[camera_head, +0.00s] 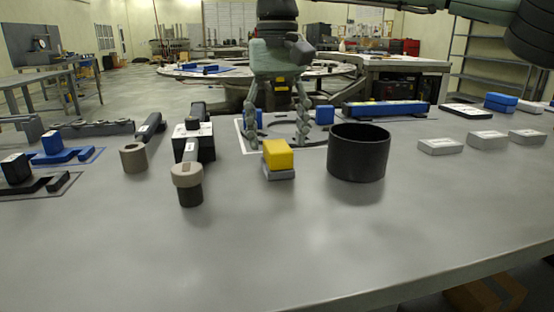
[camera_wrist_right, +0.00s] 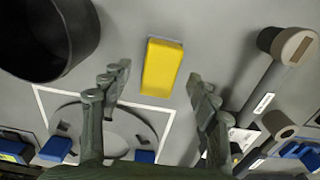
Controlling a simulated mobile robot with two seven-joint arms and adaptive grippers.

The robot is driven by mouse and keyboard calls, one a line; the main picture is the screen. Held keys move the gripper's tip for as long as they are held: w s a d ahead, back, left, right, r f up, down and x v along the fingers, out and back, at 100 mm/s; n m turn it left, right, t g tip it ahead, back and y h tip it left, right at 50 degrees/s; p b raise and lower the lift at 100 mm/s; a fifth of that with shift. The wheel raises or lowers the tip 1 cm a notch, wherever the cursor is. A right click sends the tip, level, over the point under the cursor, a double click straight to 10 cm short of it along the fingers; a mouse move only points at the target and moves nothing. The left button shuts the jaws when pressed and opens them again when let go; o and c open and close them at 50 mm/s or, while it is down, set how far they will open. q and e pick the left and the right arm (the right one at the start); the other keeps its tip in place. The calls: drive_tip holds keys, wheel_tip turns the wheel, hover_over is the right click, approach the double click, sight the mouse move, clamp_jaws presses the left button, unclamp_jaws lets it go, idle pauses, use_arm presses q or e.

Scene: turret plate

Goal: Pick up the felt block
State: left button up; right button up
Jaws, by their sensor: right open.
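The felt block is most likely the yellow block (camera_head: 278,154) with a grey underside, on the table near the middle of the head view. In the right wrist view its yellow top (camera_wrist_right: 162,67) lies upper centre. My right gripper (camera_head: 277,138) is open and empty, pointing down behind the block in the head view. In the right wrist view its two fingers (camera_wrist_right: 158,88) are spread, one to each side of the block's near end, and neither visibly touches it. The height of the fingertips above the table is hard to tell. My left gripper is not in view.
A black cylindrical cup (camera_head: 358,154) stands just right of the block. A tool with a beige collar (camera_head: 187,176) stands to its left. A white-outlined plate with a ring (camera_head: 240,140) lies behind. Grey-white blocks (camera_head: 440,147) sit at right. The front table is clear.

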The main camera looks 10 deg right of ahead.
sight(277, 145)
drive_tip(key=shift+f, duration=1.4)
drive_tip(key=c, duration=1.3)
wheel_tip(277, 145, up, 9)
drive_tip(key=shift+f+p, duration=0.1)
drive_tip(key=shift+p, duration=0.35)
drive_tip(key=shift+r, duration=0.4)
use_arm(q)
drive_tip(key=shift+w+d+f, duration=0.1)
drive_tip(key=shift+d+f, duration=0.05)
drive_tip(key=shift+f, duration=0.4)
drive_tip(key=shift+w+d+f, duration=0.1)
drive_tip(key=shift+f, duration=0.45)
use_arm(e)
drive_tip(key=shift+r, duration=0.2)
